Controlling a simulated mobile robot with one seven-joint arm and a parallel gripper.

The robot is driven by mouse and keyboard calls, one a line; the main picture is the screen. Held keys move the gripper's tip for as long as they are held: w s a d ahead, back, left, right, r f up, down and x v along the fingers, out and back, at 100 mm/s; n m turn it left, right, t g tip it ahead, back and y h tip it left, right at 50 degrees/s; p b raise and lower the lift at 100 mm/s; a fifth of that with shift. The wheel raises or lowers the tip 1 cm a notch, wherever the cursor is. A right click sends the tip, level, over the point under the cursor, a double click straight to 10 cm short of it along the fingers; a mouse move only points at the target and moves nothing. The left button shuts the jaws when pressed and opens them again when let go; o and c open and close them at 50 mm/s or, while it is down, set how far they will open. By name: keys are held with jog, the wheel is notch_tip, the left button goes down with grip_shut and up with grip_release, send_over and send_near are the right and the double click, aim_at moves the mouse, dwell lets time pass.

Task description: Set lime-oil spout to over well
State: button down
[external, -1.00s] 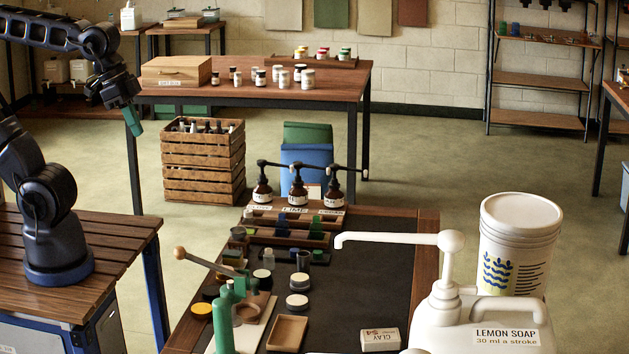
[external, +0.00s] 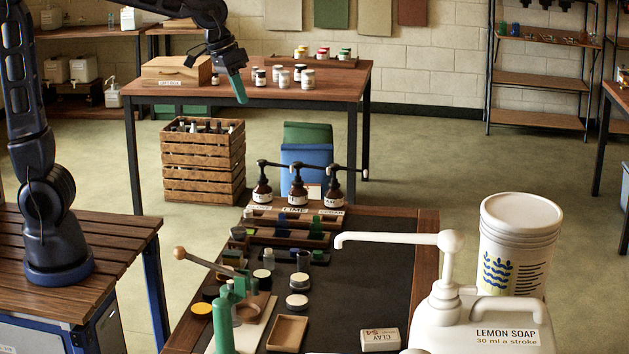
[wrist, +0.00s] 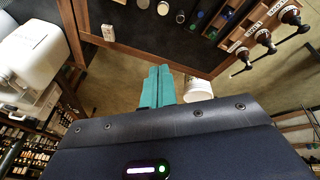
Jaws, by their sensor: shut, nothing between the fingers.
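Three amber pump bottles with black pump heads stand in a row on a labelled wooden rack at the far end of the bench in the external view. The middle one, above the LIME label, is the lime-oil bottle (external: 298,193). Its thin black spout (external: 287,164) is at the top; its exact heading is hard to tell. The bottles also show at the upper right of the wrist view, the middle bottle (wrist: 265,37) among them. I cannot clearly make out the well. My gripper (external: 243,101), with teal fingers, is shut and empty, high up left of the bottles and well apart from them.
A wooden holder (external: 285,241) with coloured pieces lies before the bottles. A large white lemon-soap jug (external: 480,325) with a long spout and a white bucket (external: 519,240) stand at the right. The dark bench middle (external: 370,285) is mostly clear.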

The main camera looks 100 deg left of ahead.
jog(key=w+a+f+n+g+y, duration=0.15)
jog(key=w+a+f, duration=0.25)
jog(key=a, duration=0.8)
jog(key=w+a+f+n, duration=0.3)
jog(key=w+a+f, duration=0.15)
jog(key=a, duration=0.75)
jog(key=w+a+f+n+g+y, duration=0.1)
jog(key=w+a+f+n, duration=0.3)
jog(key=a, duration=0.8)
jog(key=s+a+f+y, duration=0.1)
jog(key=s+a+f, duration=0.1)
jog(key=a+f, duration=0.7)
jog(key=a, duration=0.4)
jog(key=shift+s+g, duration=0.2)
jog(key=shift+g, duration=0.15)
jog(key=shift+a+n, duration=0.1)
jog(key=shift+n, duration=0.15)
notch_tip(320, 180, down, 12)
jog(key=shift+r, duration=0.2)
